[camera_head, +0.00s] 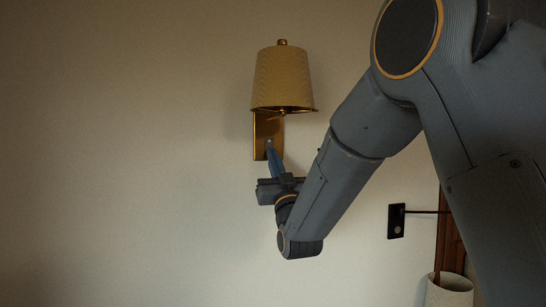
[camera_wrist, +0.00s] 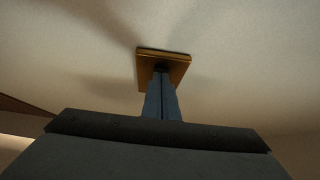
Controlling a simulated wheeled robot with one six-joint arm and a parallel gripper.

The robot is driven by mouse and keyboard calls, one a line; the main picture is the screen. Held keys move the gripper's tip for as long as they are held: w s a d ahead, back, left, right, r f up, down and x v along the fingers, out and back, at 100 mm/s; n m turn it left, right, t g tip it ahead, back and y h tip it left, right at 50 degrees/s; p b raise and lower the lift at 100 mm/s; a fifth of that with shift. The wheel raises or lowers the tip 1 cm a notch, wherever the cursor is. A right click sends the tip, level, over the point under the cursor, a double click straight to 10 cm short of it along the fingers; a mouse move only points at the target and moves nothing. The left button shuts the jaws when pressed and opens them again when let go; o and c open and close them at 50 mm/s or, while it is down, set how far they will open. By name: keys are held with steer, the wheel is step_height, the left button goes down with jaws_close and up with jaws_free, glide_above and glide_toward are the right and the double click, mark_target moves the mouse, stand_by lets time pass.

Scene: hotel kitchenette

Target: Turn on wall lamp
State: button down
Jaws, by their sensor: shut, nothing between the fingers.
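The wall lamp has a cream tapered shade (camera_head: 282,80) and a brass backplate (camera_head: 261,130) on the wall. No clear glow shows on the wall around the shade. My gripper (camera_head: 269,145) is shut and empty, its blue-grey fingers pointing up at the lower part of the backplate. In the wrist view the backplate (camera_wrist: 182,62) is a brass square, with the closed fingertips (camera_wrist: 161,74) in front of it. A small dark spot shows at the tips; I cannot tell whether it is a switch or whether they touch. The shade is out of the wrist view.
A small dark wall plate (camera_head: 396,224) with a round spot is to the right of my forearm, with a thin dark rod beside it. A white cylindrical container (camera_head: 450,291) and brown wood are at the lower right, partly behind my arm. The wall left of the lamp is bare.

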steer(key=shift+w+f+b, duration=0.1)
steer(key=shift+b, duration=0.35)
steer(key=b+v, duration=0.8)
steer(key=v, duration=0.4)
steer(key=shift+f+t, duration=0.3)
steer(key=shift+f, duration=0.2)
